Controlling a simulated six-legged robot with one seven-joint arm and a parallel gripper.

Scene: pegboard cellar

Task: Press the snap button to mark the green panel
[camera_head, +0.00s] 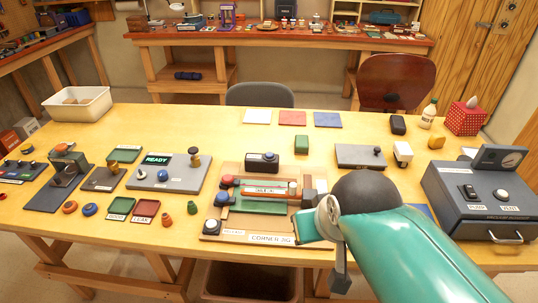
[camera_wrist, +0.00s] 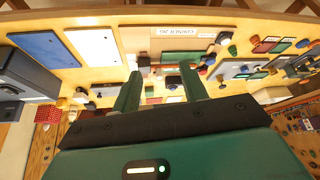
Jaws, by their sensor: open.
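The wooden corner jig (camera_head: 230,169) stands in the middle of the table, with a front label reading like "CORNER JIG". A green panel (camera_head: 262,207) lies in it, partly under a clear and red bar. A pale round button on a dark base (camera_head: 211,227) sits at the jig's front left corner; its small label is not clearly legible. Red (camera_head: 227,181) and blue (camera_head: 222,199) knobs stand behind it. My gripper (camera_head: 306,226) is by the jig's right front side, hiding part of it. In the wrist view my gripper's green fingers (camera_wrist: 162,88) are apart with nothing held between them.
A grey READY box (camera_head: 185,180) with a knob and white button stands left of the jig. A dark machine (camera_head: 500,205) with a gauge stands at the right. A black box (camera_head: 262,161) sits behind the jig. Bare table lies toward the back left.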

